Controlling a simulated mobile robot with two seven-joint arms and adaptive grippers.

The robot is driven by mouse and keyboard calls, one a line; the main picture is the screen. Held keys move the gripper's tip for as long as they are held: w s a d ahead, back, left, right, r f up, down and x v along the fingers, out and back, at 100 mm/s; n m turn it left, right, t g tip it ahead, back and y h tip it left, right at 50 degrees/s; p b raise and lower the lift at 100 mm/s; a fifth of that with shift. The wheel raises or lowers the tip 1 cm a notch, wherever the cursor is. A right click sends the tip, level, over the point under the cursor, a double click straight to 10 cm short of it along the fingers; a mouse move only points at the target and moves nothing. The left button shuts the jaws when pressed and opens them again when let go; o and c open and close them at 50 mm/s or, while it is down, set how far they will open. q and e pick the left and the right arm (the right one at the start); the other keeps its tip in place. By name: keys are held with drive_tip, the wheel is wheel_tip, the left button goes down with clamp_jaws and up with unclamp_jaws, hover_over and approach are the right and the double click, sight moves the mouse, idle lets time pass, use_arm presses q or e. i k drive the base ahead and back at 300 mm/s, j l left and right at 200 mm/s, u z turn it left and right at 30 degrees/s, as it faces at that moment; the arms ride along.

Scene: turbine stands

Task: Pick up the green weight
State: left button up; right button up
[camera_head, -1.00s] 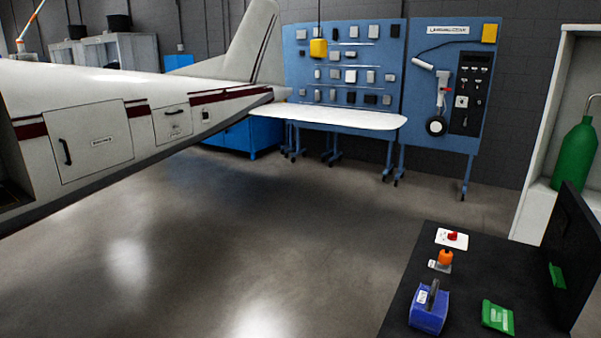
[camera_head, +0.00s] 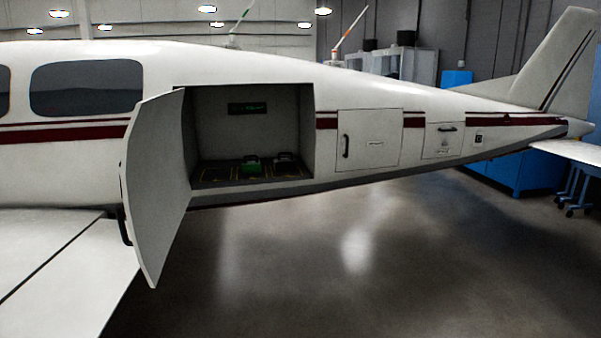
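A green weight (camera_head: 250,166) sits on the floor of the open baggage compartment (camera_head: 244,104) in the side of the white aircraft, left of the picture's middle. It is small and far off. A dark weight-like block (camera_head: 286,162) stands just to its right. Neither of my grippers is in view.
The compartment door (camera_head: 158,188) stands swung open on the left, beside the opening. The white wing (camera_head: 62,275) fills the lower left. Two closed hatches (camera_head: 369,150) lie to the right. The grey floor (camera_head: 400,260) in front is clear.

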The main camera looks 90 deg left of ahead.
sight(248, 167)
drive_tip(key=u, duration=2.85)
drive_tip(key=i+j, duration=0.1)
drive_tip(key=i, duration=0.45)
drive_tip(key=i+j, duration=0.1)
drive_tip(key=i, duration=0.4)
drive_tip(key=i+j, duration=0.1)
drive_tip(key=i, duration=0.45)
drive_tip(key=z, duration=0.05)
